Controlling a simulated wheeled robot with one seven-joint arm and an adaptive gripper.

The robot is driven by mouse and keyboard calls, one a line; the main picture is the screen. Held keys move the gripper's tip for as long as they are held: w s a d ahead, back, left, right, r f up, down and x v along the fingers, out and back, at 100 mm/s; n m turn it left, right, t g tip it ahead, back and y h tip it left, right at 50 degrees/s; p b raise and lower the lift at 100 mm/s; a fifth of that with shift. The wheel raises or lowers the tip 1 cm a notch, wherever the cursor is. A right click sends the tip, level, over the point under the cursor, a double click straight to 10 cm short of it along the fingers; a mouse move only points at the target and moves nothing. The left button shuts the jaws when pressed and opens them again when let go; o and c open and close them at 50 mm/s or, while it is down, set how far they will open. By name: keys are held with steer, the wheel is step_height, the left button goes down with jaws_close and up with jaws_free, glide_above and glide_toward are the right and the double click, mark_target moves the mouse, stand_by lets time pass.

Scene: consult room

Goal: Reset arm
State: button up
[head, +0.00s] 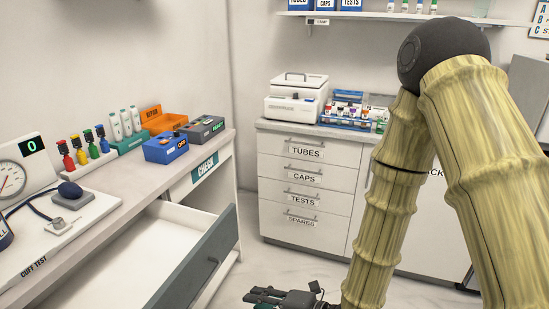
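My arm is the bamboo-textured pair of links with a dark round joint at the right of the head view. It bends at the top, and one link runs down toward the bottom edge. My gripper (282,299) is dark and shows only in part at the bottom middle, low in front of the open drawer's right side. The picture's bottom edge cuts it off, so I cannot tell whether its fingers are open or shut. A small bit of green shows just under it, too small to make out.
An open, empty-looking drawer (135,262) with a grey front juts from the left counter (150,178), close to my gripper. The counter holds a gauge (12,180), colored bottles, and orange (163,121) and blue (166,149) bins. A labelled drawer cabinet (305,172) stands behind. Some floor between is clear.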

steer(key=s+d+f+m+g+h+p, duration=0.1)
steer(key=s+d+f+m+h+p, duration=0.2)
steer(key=d+f+m, duration=0.45)
steer(key=s+d+f+m+h+p, duration=0.1)
steer(key=s+d+f+m+h, duration=0.35)
steer(key=d+f+m, duration=0.35)
steer(key=s+d+f+m+g+h+p, duration=0.1)
steer(key=s+d+f+m+g+h, duration=0.1)
steer(key=s+d+m, duration=0.3)
steer(key=s+d+f+m+g+h+p, duration=0.2)
steer(key=s+d+f+m+g+h, duration=0.1)
steer(key=s+d+m, duration=0.3)
steer(key=s+f+m, duration=0.1)
steer(key=s+m, duration=0.1)
steer(key=s, duration=0.1)
steer(key=shift+s+d+f, duration=0.15)
steer(key=shift+s, duration=0.1)
